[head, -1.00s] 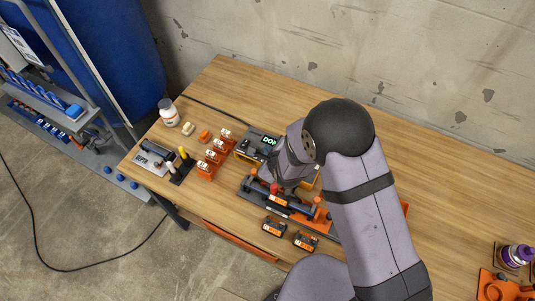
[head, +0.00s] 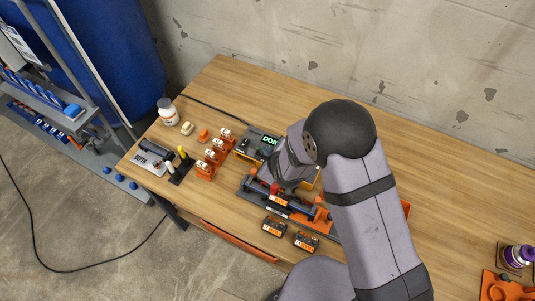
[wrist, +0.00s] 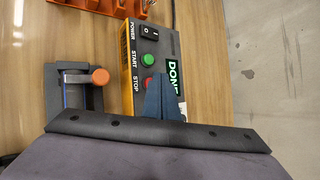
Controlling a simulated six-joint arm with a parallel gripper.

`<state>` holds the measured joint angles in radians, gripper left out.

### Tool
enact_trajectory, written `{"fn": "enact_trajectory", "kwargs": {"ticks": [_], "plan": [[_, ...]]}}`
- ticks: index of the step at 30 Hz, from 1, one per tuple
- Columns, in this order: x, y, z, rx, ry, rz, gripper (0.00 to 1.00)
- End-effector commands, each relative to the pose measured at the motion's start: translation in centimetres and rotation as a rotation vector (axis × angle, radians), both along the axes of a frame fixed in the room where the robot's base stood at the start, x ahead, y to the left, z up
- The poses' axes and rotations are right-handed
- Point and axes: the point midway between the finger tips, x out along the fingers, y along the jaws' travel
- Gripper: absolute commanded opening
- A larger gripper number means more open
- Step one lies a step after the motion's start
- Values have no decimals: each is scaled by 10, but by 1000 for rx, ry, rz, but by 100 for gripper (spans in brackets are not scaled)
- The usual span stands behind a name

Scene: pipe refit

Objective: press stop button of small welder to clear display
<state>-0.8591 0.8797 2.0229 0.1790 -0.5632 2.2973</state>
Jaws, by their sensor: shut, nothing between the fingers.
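The small welder (wrist: 133,45) is an orange-edged box. In the head view the display (head: 269,142) shows beside my arm. My gripper (wrist: 158,78) is shut and empty.
A dark clamp fixture with an orange knob (wrist: 100,76) stands left of the welder in the wrist view. Orange holders (head: 205,168), a white bottle (head: 168,112) and two small dark boxes (head: 306,241) are nearby. The table's back right is clear.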

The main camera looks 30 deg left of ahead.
Motion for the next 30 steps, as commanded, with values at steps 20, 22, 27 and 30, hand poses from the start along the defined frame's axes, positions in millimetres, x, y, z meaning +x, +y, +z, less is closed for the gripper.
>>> {"fn": "enact_trajectory", "kwargs": {"ticks": [20, 22, 27, 30], "plan": [[0, 0, -4, 0, 0, 0, 0], [0, 0, -5, 0, 0, 0, 0], [0, 0, -6, 0, 0, 0, 0], [0, 0, -7, 0, 0, 0, 0]]}}
